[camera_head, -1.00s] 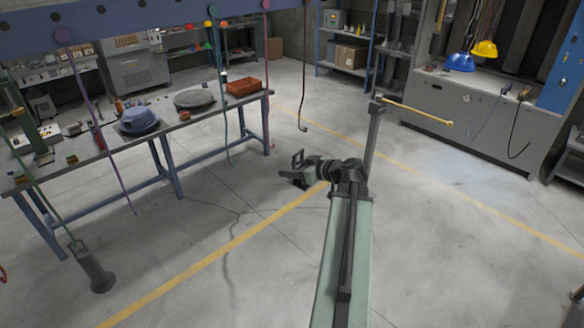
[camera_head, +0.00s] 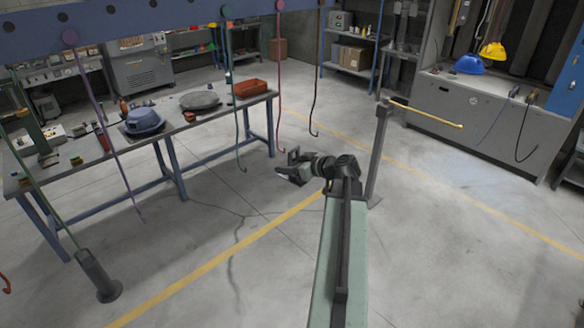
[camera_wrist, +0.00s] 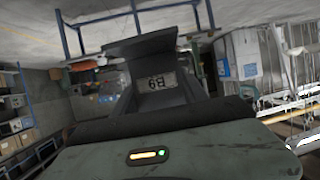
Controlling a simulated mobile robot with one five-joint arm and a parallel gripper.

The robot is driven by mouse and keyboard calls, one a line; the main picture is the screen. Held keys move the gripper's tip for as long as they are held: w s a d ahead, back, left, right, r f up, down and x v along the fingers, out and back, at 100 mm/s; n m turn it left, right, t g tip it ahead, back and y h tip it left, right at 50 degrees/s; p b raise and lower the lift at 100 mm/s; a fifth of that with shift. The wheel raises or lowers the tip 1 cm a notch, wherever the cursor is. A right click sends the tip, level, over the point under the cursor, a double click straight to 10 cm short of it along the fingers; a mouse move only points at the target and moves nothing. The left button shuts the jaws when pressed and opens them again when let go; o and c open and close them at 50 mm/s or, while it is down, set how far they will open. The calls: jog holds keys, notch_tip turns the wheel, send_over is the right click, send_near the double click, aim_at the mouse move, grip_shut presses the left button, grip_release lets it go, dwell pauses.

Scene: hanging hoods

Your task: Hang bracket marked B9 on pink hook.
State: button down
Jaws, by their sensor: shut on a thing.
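My gripper (camera_head: 299,171) is out at the end of my arm, right of the workbench. It is shut on a dark grey bracket (camera_wrist: 150,50), whose light label reads B9 upside down in the wrist view. The bracket shows small and dark at the gripper's end in the head view (camera_head: 292,155); its exact shape is hard to tell there. The pink hook (camera_head: 279,80) hangs from the blue overhead beam, beyond the gripper and slightly left of it in the picture. Its curved lower end is just above the gripper in the picture, apart from the bracket.
Other hooks hang nearby: green (camera_head: 235,100), dark brown (camera_head: 316,80) and purple (camera_head: 105,130). A workbench (camera_head: 165,138) stands left; a post with a yellow rod (camera_head: 430,114) stands right. Floor between is open.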

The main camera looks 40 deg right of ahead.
jog(key=shift+w+a, duration=0.15)
jog(key=shift+w, duration=0.15)
jog(key=shift+s, duration=0.2)
jog(key=shift+w+d, duration=0.3)
jog(key=shift+d, duration=0.05)
jog(key=shift+w+a, duration=0.1)
jog(key=shift+a, duration=0.05)
jog(key=shift+w, duration=0.15)
dwell(0.4)
jog(key=shift+w, duration=1.05)
jog(key=shift+w, duration=0.1)
jog(key=w, duration=0.2)
jog(key=shift+w, duration=0.4)
